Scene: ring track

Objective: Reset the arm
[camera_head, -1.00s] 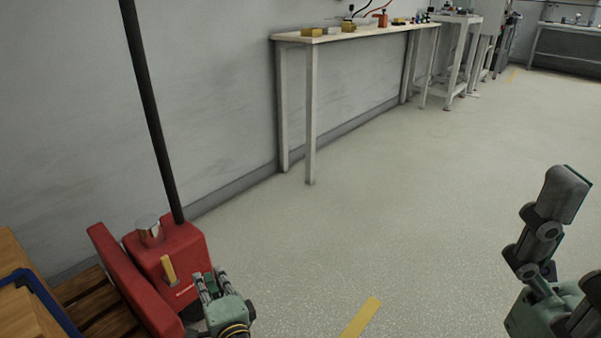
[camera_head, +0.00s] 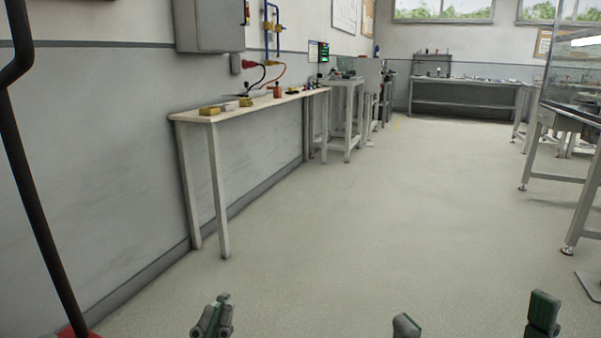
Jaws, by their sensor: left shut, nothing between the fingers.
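My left gripper (camera_head: 213,314) shows at the bottom left of the head view. Its grey-green fingers are together with nothing visible between them. It is over the bare floor, apart from any object. My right gripper (camera_head: 473,316) shows only as two fingertips at the bottom right. They are wide apart with only floor seen between them. Both arms behind the grippers are below the picture edge.
A long narrow table (camera_head: 190,115) with small yellow blocks and other items stands along the left wall. A dark pole (camera_head: 40,215) rises from a red object (camera_head: 78,332) at the lower left. A metal-framed table (camera_head: 570,190) stands right. The middle floor is clear.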

